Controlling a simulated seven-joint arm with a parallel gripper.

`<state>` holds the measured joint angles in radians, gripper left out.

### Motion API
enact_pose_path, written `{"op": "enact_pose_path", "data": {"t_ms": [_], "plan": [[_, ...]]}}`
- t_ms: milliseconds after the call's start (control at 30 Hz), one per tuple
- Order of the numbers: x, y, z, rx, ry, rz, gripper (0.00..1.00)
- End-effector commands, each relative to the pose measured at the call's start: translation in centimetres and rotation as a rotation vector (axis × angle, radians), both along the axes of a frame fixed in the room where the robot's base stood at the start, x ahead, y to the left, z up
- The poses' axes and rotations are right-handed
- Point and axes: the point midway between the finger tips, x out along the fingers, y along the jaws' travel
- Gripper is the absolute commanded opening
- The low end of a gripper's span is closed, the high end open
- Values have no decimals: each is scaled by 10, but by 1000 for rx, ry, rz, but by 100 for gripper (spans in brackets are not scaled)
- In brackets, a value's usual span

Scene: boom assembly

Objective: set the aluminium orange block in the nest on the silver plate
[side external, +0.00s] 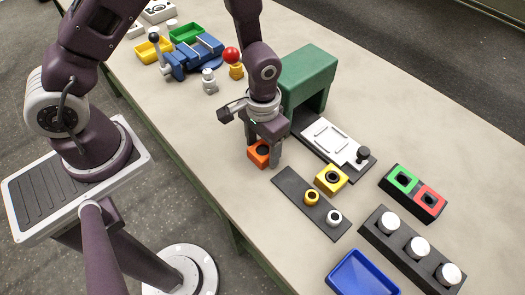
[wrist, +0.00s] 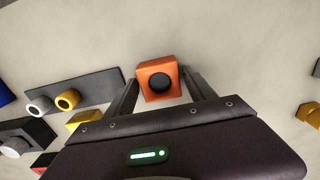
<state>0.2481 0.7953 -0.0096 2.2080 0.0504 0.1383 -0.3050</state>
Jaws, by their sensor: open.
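The orange block (side external: 257,157), a cube with a dark round hole in its top, sits on the bench near its front edge. My gripper (side external: 262,152) is over it, pointing down, jaws open. In the wrist view the block (wrist: 146,87) lies between the two fingers, with a small gap visible on the right; contact on the left is hard to tell. The silver plate (side external: 322,131) lies to the right of the block on a dark base, with raised outlines on top and a black knob at its near end. Which outline is the nest is too small to tell.
A green arch (side external: 308,66) stands over the plate's far end. A dark strip (side external: 292,189) with gold and white rings and a yellow block (side external: 331,179) lie nearby. A green-and-red socket block (side external: 415,195), white-capped posts and a blue tray (side external: 362,273) are farther right.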

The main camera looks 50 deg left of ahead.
Motion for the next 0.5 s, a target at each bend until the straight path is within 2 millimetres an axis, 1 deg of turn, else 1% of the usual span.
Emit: {"op": "enact_pose_path", "data": {"t_ms": [100,133,267,300,400,500], "plan": [[0,0,0,0,0,0,64],[0,0,0,0,0,0,62],[0,0,0,0,0,0,36],[0,0,0,0,0,0,28],[0,0,0,0,0,0,12],[0,0,4,-1,-2,0,12]]}}
